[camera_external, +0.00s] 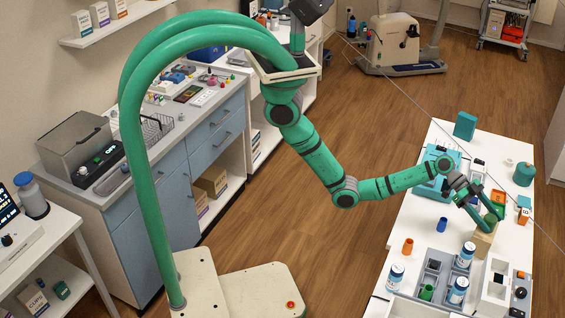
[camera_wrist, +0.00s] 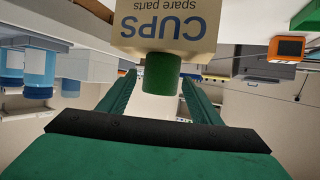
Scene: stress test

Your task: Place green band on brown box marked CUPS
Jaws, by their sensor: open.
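The brown box marked CUPS (camera_wrist: 165,27) appears upside down in the wrist view. In the external view the box (camera_external: 483,243) stands on the white table at the right, partly hidden by my gripper. The green band (camera_wrist: 160,73), a short dark green cylinder, is at the box's top face and appears to rest on it. My gripper (camera_wrist: 159,80) is open, with one finger on each side of the band and visible gaps between. In the external view my gripper (camera_external: 481,219) is above the box, and the band is hard to tell from the green fingers.
Several blue-and-white bottles (camera_external: 458,290), a grey tray (camera_external: 436,262) and an orange cup (camera_external: 407,246) stand near the box. A teal case (camera_external: 432,180) lies behind it. An orange-black item (camera_wrist: 290,48) shows beside the box in the wrist view.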

